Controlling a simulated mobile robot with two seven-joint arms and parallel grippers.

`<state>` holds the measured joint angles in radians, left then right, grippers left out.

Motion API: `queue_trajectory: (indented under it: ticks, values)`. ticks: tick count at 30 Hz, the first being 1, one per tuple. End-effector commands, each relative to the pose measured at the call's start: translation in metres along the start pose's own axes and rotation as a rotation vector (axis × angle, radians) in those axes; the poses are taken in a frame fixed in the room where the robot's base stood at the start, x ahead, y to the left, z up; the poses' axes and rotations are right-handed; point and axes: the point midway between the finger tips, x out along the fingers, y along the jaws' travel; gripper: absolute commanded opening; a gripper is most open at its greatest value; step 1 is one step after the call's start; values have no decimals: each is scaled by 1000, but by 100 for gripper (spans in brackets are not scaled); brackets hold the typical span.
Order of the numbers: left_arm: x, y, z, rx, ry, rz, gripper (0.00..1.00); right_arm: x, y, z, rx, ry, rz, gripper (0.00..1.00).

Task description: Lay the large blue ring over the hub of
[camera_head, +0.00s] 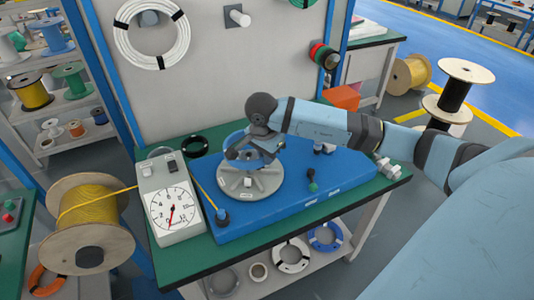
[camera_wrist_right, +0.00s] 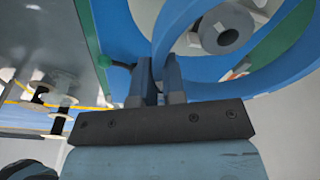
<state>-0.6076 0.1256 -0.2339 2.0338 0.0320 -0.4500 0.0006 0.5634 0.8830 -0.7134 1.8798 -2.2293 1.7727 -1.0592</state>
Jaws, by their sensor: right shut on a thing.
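The large blue ring (camera_head: 233,138) is held above the grey round wheel (camera_head: 262,184) on the blue base; it also shows as a wide blue band in the right wrist view (camera_wrist_right: 275,78). My right gripper (camera_head: 250,152) is shut on the ring's edge, and its fingers show in the wrist view (camera_wrist_right: 160,75). The wheel's dark hub (camera_wrist_right: 227,38) appears inside the ring's opening in the wrist view. In the head view my wrist and gripper hide most of the hub and part of the ring. I cannot tell whether ring and wheel touch. My left gripper is not in view.
A dial gauge box (camera_head: 170,200) stands left of the blue base (camera_head: 300,208). A yellow cable runs from a large spool (camera_head: 85,225) towards a post on the base. A black ring (camera_head: 194,146) lies behind the gauge.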

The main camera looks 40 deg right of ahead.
Motion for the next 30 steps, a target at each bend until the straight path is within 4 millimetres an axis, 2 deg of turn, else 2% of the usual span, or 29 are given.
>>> queue_trajectory:
  ticks: [13,30]
  values:
    - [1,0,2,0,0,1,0,2,0,0,-1,0,0,0]
    - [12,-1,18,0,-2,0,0,25,0,3,-1,-1,0,0]
